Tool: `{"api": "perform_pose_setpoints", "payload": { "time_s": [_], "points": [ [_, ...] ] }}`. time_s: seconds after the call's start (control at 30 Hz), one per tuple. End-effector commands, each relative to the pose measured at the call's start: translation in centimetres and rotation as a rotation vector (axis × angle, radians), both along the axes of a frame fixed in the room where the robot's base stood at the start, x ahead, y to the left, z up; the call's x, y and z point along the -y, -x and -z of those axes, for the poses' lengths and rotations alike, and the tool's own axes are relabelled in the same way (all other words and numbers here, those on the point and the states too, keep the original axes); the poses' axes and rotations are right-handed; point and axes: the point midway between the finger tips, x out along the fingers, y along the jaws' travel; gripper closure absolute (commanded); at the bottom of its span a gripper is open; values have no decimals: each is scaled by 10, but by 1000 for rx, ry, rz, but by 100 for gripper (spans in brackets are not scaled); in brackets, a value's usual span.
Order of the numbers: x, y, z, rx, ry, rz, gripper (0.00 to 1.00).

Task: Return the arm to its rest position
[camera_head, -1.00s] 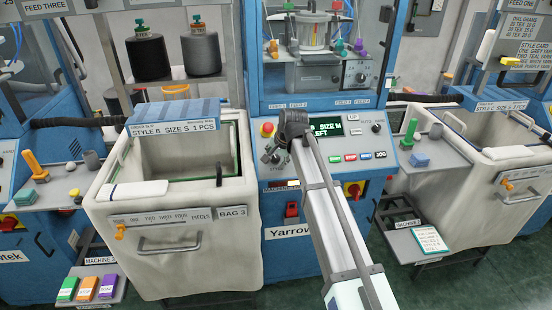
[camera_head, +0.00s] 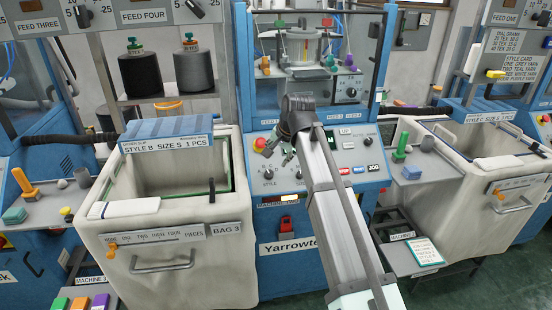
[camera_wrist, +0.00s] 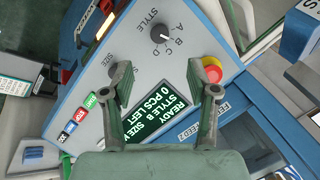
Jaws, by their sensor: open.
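My arm reaches up from the lower right of the head view to the machine's control panel (camera_head: 362,162). My gripper (camera_head: 278,150) is at the panel, near the STYLE knob and the red button. In the wrist view my gripper (camera_wrist: 167,88) has its two fingers spread apart with nothing between them. The green display (camera_wrist: 160,112) lies beyond the fingers and reads READY, STYLE B, 0 PCS LEFT; its size line is partly hidden. The STYLE knob (camera_wrist: 160,36) and the red button (camera_wrist: 212,70) also show. Contact with the panel cannot be told.
Another bin (camera_head: 470,195) stands at the right. A shelf (camera_head: 405,262) with a card is low right. Yarn cones (camera_head: 192,70) stand behind.

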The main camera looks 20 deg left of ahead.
Motion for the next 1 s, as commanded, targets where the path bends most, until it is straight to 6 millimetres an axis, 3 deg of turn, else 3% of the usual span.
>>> {"api": "perform_pose_setpoints", "payload": {
  "time_s": [0.37, 0.6, 0.77, 1.0],
  "points": [
    [0, 0, 0, 1, 1, -4, 41],
    [4, 2, 2, 90, 45, -139, 41],
    [29, 14, 70, 110, 129, -248, 41],
    [89, 32, 192, 45, 235, -327, 41]
  ]
}}
